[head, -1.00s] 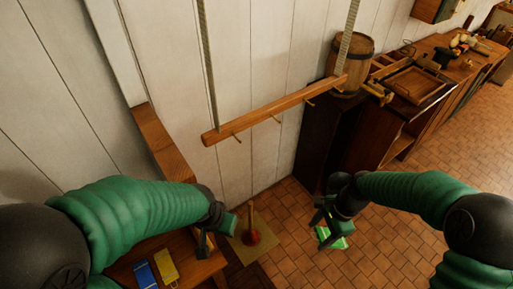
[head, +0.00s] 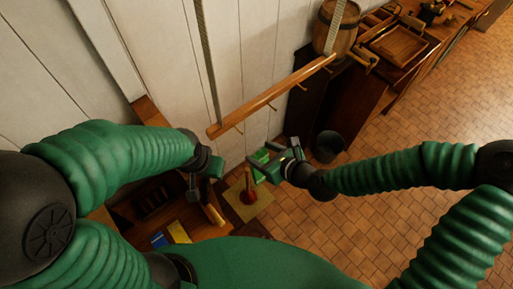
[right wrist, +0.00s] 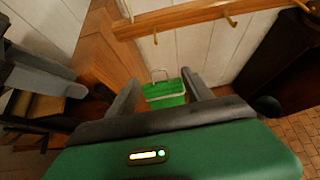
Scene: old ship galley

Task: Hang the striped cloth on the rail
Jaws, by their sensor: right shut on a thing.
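The striped cloth (head: 259,167) is green with a paler stripe and hangs from my right gripper (head: 281,160). In the right wrist view the cloth (right wrist: 164,95) shows between the fingers, with a thin loop at its top. My right gripper is shut on it, below and in front of the rail. The rail (head: 270,98) is a wooden bar hung on two ropes by the white wall, with several brass hooks along it. It also crosses the top of the right wrist view (right wrist: 180,17). The cloth is apart from the rail. My left gripper (head: 204,181) is left of the cloth; its finger opening is unclear.
A blue item (head: 158,239) and a yellow one (head: 179,233) lie on the low wooden table. A red-based thing with a stick (head: 249,190) stands on a mat. A dark bucket (head: 327,146) stands on the floor. A barrel (head: 334,27) stands beyond the rail's right end.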

